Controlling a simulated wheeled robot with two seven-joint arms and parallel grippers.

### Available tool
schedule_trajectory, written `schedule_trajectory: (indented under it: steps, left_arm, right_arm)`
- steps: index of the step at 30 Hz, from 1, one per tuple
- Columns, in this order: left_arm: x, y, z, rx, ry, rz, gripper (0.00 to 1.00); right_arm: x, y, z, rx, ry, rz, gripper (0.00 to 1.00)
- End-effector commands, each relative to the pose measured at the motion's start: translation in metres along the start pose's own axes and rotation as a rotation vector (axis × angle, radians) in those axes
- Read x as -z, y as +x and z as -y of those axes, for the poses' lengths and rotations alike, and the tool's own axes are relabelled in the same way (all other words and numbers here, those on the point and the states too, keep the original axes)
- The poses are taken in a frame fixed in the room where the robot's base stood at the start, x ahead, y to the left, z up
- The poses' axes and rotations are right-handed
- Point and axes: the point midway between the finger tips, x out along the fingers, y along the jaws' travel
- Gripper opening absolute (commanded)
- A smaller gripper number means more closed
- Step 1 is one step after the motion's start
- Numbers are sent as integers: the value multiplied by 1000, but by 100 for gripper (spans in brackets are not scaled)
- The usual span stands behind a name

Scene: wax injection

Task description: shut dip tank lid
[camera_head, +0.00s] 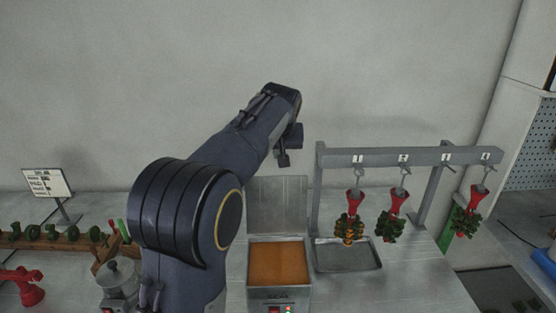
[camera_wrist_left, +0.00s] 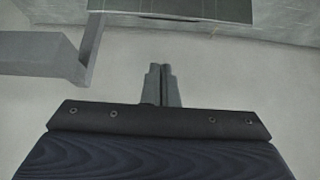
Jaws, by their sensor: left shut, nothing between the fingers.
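The dip tank (camera_head: 255,289) stands on the table at the bottom middle of the head view, filled with orange wax. Its flat grey lid (camera_head: 285,205) stands upright at the back of the tank, so the tank is open. My left arm reaches in from the left, and my left gripper (camera_head: 283,161) hangs above the lid, apart from it. In the left wrist view my left gripper (camera_wrist_left: 160,83) has its two fingers together with nothing between them. A grey slab (camera_wrist_left: 190,8) crosses the top of that view; I cannot tell whether it is the lid. My right gripper is out of view.
Right of the tank, a grey rack (camera_head: 400,157) holds several red-topped wax trees over a metal tray (camera_head: 365,256). The rack also shows in the left wrist view (camera_wrist_left: 32,46). A silver pot (camera_head: 117,278), a wooden stand and a sign (camera_head: 47,183) are at left.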

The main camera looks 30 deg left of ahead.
Motion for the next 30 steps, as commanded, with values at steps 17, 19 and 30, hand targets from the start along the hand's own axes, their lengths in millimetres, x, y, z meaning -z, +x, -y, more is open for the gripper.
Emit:
schedule_trajectory:
  steps: [17, 19, 30]
  left_arm:
    - [-9, 81, -1, -4, 2, 4, 0]
    - [-16, 76, 0, -4, 2, 4, 0]
    - [-33, 64, 1, -1, -1, 4, 0]
  right_arm:
    - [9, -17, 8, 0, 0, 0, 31]
    - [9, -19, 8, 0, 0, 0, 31]
    - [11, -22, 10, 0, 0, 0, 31]
